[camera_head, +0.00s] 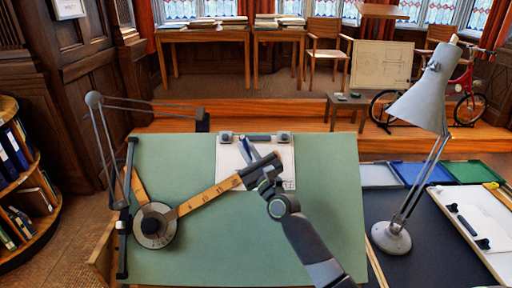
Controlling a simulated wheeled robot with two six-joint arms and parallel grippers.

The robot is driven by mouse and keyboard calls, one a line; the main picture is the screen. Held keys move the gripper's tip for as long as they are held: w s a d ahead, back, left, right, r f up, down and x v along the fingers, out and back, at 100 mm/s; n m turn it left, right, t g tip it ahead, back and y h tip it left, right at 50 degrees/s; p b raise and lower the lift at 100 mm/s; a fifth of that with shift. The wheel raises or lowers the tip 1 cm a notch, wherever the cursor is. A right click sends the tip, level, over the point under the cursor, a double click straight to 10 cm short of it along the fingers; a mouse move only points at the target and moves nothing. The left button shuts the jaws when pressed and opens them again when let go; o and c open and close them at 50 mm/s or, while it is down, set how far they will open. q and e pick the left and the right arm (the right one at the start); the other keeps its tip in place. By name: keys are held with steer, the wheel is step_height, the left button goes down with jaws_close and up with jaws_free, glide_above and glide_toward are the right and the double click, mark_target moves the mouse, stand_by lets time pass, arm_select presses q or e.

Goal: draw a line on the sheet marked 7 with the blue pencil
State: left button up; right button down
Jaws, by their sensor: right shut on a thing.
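A white sheet (282,153) lies near the top of the green drafting board (330,220), under a dark clip bar at its upper edge. My right arm reaches up from the lower right, and its gripper (257,168) is over the sheet. It is shut on a slim blue pencil (243,147), which shows as a tilted blue streak at the gripper's upper left. The pencil's tip is too small to tell whether it touches the paper. My gripper hides part of the sheet, and I cannot read its number. My left gripper is not in view.
A drafting machine with a round dial head (154,226) and wooden rulers (210,196) lies on the board, close to my right gripper. A grey desk lamp (391,237) stands to the right. Blue (415,172) and green (468,170) trays lie beyond it. The board's lower middle is clear.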

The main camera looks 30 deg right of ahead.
steer(key=a+f+b, duration=0.2)
steer(key=a+f, duration=0.1)
steer(key=a, duration=0.4)
steer(key=shift+w+a, duration=0.25)
steer(key=shift+a, duration=0.1)
steer(key=shift+w+d+f+b, duration=0.2)
steer(key=shift+w+f+b, duration=0.1)
steer(key=shift+b, duration=0.2)
stand_by(1.3)
steer(key=shift+d+r+p, duration=0.25)
steer(key=shift+d+p, duration=0.05)
steer(key=shift+d, duration=0.35)
stand_by(0.5)
steer(key=shift+s+d+r, duration=0.1)
steer(key=shift+d, duration=0.3)
steer(key=shift+d+r, duration=0.15)
steer(key=shift+d, duration=0.1)
steer(key=shift+d, duration=0.25)
steer(key=shift+d+r+p, duration=0.2)
steer(key=shift+p, duration=0.1)
stand_by(0.5)
